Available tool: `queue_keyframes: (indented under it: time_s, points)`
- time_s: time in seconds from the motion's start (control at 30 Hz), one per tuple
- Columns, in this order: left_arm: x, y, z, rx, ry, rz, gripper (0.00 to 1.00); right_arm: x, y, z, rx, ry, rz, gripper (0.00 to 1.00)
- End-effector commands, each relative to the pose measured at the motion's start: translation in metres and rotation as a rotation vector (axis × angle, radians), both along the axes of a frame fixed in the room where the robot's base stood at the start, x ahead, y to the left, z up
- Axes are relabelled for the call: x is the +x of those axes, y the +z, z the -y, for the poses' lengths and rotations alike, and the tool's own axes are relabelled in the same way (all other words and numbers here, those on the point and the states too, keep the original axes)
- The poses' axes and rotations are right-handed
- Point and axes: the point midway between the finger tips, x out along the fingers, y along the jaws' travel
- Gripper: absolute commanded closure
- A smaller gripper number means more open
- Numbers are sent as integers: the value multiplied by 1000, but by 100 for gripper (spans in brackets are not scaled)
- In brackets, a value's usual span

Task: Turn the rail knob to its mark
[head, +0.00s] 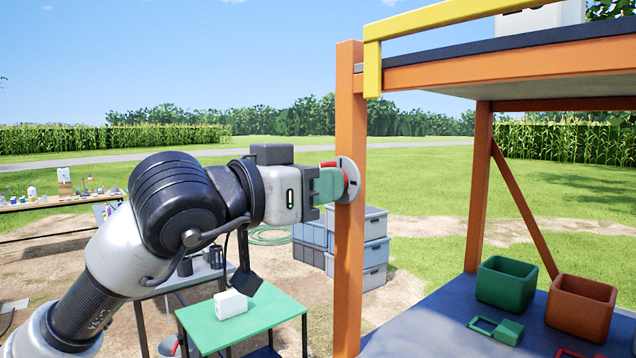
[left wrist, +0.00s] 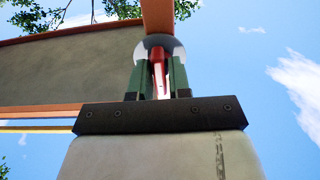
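The rail knob is a red handle (head: 353,179) on a round grey plate (head: 347,192), set on the upright orange post (head: 349,260). My left gripper (head: 329,184), with green fingers, reaches it from the left at the post. In the left wrist view the red knob (left wrist: 157,66) stands between the two green fingers of my left gripper (left wrist: 159,72), which are close on both sides of it. The pale plate (left wrist: 172,46) shows behind the fingertips. I cannot make out the mark. My right gripper is not in view.
A blue-grey shelf (head: 440,335) on the right holds a green bin (head: 506,283) and an orange bin (head: 581,306). A yellow rail (head: 450,17) runs above. Grey crates (head: 374,250) stand behind the post. A green table (head: 255,322) lies below my left arm.

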Motion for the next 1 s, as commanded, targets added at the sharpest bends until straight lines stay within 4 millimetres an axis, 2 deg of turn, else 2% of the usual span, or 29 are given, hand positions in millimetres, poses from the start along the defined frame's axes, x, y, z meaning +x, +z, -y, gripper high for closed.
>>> queue_keyframes:
  time_s: [0.03,0.1,0.27,0.37,0.5,0.6,0.87,1.0]
  points:
    - [0,0,0,0,0,0,90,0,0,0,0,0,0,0]
    - [0,0,0,0,0,0,100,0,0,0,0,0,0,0]
    - [0,0,0,14,2,19,100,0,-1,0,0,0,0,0]
    - [0,-1,-2,93,5,126,100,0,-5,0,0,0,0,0]
    - [1,1,-2,264,6,360,100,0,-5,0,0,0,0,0]
    - [1,7,-3,349,5,473,100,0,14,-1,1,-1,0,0]
    - [0,7,-2,472,2,643,100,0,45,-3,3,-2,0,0]
    - [0,7,-1,574,1,788,100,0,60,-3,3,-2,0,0]
